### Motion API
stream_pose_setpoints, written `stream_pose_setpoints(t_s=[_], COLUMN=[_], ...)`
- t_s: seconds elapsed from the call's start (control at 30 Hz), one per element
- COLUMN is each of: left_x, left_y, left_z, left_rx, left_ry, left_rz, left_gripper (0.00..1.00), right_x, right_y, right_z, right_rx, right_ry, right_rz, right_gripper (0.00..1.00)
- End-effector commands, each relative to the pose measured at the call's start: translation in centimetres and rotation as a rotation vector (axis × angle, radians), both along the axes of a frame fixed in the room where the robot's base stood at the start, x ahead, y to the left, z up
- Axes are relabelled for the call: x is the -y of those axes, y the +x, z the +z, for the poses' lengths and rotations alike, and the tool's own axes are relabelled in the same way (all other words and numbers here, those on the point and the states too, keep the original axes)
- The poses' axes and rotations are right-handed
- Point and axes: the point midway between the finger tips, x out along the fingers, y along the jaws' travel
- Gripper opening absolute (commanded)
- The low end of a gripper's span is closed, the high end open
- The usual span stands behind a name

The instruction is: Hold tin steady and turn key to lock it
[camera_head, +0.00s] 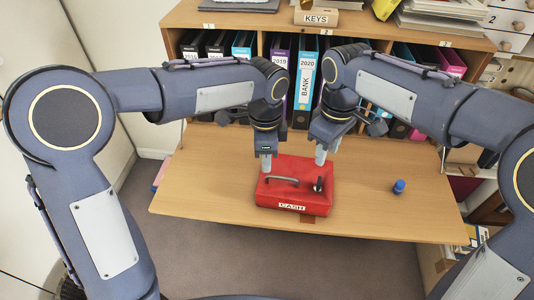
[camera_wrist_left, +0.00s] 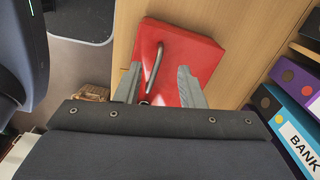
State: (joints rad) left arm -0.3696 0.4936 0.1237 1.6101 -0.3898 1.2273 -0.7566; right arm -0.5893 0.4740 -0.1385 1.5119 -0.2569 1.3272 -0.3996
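A red cash tin (camera_head: 282,198) labelled "CASH" lies on the wooden desk flap, with a grey carry handle (camera_head: 283,180) on its lid. A small dark key (camera_head: 318,185) stands at the right part of the lid. My left gripper (camera_head: 266,163) is over the tin's back left corner. In the left wrist view its fingers (camera_wrist_left: 158,82) are apart, with the red lid (camera_wrist_left: 200,52) and handle (camera_wrist_left: 153,62) visible beyond and between them. My right gripper (camera_head: 322,156) is above the tin's back right part, behind the key; its finger opening is unclear.
A blue knob-like object (camera_head: 398,187) stands on the desk flap (camera_head: 370,215) to the right. Binders (camera_head: 304,85) fill the shelf behind, under a "KEYS" box (camera_head: 316,17).

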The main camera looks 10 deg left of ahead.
Motion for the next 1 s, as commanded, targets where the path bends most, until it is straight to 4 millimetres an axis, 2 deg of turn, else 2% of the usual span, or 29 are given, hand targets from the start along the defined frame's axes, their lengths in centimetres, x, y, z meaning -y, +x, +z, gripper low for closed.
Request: stream_pose_setpoints(t_s=[0.17, 0.4, 0.6, 0.97, 1.0], left_x=[0.3, 0.3, 0.3, 0.3, 0.3], left_y=[0.2, 0.1, 0.2, 0.2, 0.2], left_z=[-1.6, -5.3, -7.4, -8.0, -8.0], left_rx=[-0.005, -0.006, -0.004, -0.003, -0.003], left_ry=[0.009, 0.008, 0.008, 0.006, 0.006], left_rz=[-0.019, -0.016, -0.016, -0.014, -0.014], left_gripper=[0.36, 0.36, 0.36, 0.36, 0.32], right_x=[0.0, 0.0, 0.0, 0.0, 0.0], right_y=[0.0, 0.0, 0.0, 0.0, 0.0], right_z=[0.0, 0.0, 0.0, 0.0, 0.0], right_rx=[0.000, 0.000, 0.000, 0.000, 0.000], right_ry=[0.000, 0.000, 0.000, 0.000, 0.000], right_rz=[0.000, 0.000, 0.000, 0.000, 0.000], right_gripper=[0.36, 0.36, 0.36, 0.36, 0.36])
